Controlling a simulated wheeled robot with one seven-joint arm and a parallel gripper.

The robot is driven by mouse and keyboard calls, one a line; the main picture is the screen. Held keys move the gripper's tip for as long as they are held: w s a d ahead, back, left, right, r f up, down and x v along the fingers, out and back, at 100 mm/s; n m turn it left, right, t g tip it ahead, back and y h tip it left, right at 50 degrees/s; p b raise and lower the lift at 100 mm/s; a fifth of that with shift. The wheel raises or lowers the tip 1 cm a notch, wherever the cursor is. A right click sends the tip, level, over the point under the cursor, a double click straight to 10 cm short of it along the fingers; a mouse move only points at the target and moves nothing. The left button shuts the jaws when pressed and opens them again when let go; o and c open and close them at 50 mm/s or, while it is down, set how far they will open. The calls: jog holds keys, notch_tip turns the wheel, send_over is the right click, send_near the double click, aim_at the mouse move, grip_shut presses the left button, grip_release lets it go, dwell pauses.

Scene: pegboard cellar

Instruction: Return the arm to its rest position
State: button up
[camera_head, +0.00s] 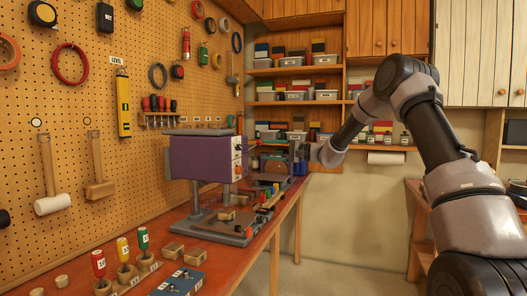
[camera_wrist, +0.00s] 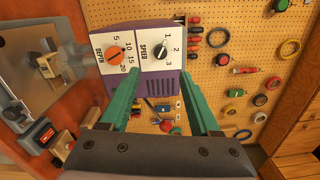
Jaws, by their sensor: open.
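My arm reaches in from the right of the head view, bent at the elbow. My gripper (camera_head: 284,150) is beside the right end of a purple bench machine (camera_head: 200,159). In the wrist view my gripper's two green fingers (camera_wrist: 158,88) stand wide apart with nothing held between them. The machine's white panel (camera_wrist: 138,47), with an orange depth dial and a black speed dial, is just beyond the left finger. The head view shows the fingers small and partly lost against the clutter behind, so I cannot tell whether they touch the machine.
A long red-brown workbench (camera_head: 160,262) runs along the left pegboard wall (camera_head: 70,110). Shelves with bins line the back. The floor (camera_head: 330,272) beside the bench looks clear.

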jog(key=s+d+r+n+g+h, duration=0.1)
jog(key=s+d+r+g+h, duration=0.15)
jog(key=s, duration=0.75)
jog(key=s+d+r+n+g+h, duration=0.1)
jog(key=s+d+r+n+h, duration=0.2)
jog(key=s, duration=0.7)
jog(key=s+d+m+t+h, duration=0.1)
jog(key=s+d+h, duration=0.2)
jog(key=s+d, duration=0.2)
jog(key=s+d+f+t+h, duration=0.1)
jog(key=s+d+t+h, duration=0.1)
jog(key=s+d, duration=0.4)
jog(key=s+d+m+t+h, duration=0.1)
jog(key=s+d+h, duration=0.3)
jog(key=s, duration=1)
jog(key=shift+d+f+m+t+h, duration=0.3)
jog(key=shift+d+t+h, duration=0.05)
jog(key=shift+d, duration=0.65)
